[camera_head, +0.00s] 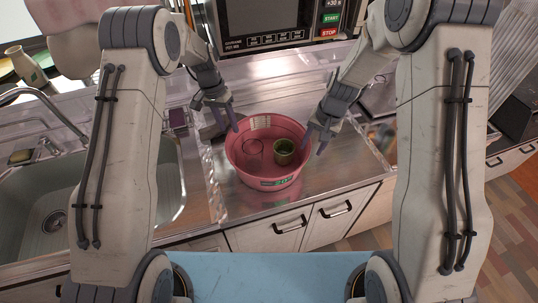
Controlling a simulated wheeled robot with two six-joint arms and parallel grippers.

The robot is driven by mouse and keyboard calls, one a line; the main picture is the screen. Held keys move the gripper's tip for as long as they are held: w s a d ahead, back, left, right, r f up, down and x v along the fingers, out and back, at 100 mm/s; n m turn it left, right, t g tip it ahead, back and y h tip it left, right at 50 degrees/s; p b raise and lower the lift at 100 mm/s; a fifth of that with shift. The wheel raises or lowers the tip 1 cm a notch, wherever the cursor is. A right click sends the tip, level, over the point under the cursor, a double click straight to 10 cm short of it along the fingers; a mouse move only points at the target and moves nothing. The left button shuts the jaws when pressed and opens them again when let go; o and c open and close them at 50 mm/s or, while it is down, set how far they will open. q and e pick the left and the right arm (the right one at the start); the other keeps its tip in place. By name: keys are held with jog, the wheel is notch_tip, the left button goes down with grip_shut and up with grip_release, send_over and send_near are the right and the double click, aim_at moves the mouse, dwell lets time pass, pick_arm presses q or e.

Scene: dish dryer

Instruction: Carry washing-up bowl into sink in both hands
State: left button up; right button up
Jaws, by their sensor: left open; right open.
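A pink washing-up bowl (266,180) stands upright on the steel counter, right of the sink. A green cup (284,152) is inside it, with a thin ring-like outline beside the cup. My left gripper (219,124) is open at the bowl's upper left rim. My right gripper (316,138) is open at the bowl's right rim. I cannot tell whether either gripper touches the rim. The sink (168,190) lies on the left, partly hidden behind my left arm; the visible part of its basin looks empty.
A faucet (45,95) reaches over the sink from the left. A microwave (268,25) stands behind the bowl. A small dark purple object (178,121) sits between sink and bowl. Cabinet doors (335,213) are below the counter edge. Bare counter (345,160) lies right of the bowl.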

aim_at(240, 154)
pick_arm(q)
jog(key=shift+w+f, duration=0.25)
pick_arm(e)
jog(key=shift+w+f, duration=0.15)
jog(key=shift+f, duration=0.05)
pick_arm(q)
jog(key=f, duration=0.3)
jog(key=d+f, duration=0.1)
jog(key=f, duration=0.2)
jog(key=s+d+f, duration=0.1)
jog(key=f, duration=0.3)
jog(key=shift+f, duration=0.1)
pick_arm(e)
jog(key=f, duration=0.3)
jog(key=a+f, duration=0.1)
jog(key=f, duration=0.6)
jog(key=shift+w+a+f, duration=0.1)
jog(key=shift+w+a, duration=0.25)
jog(key=shift+a, duration=0.05)
pick_arm(q)
grip_shut()
pick_arm(e)
grip_shut()
pick_arm(q)
jog(key=shift+w, duration=0.1)
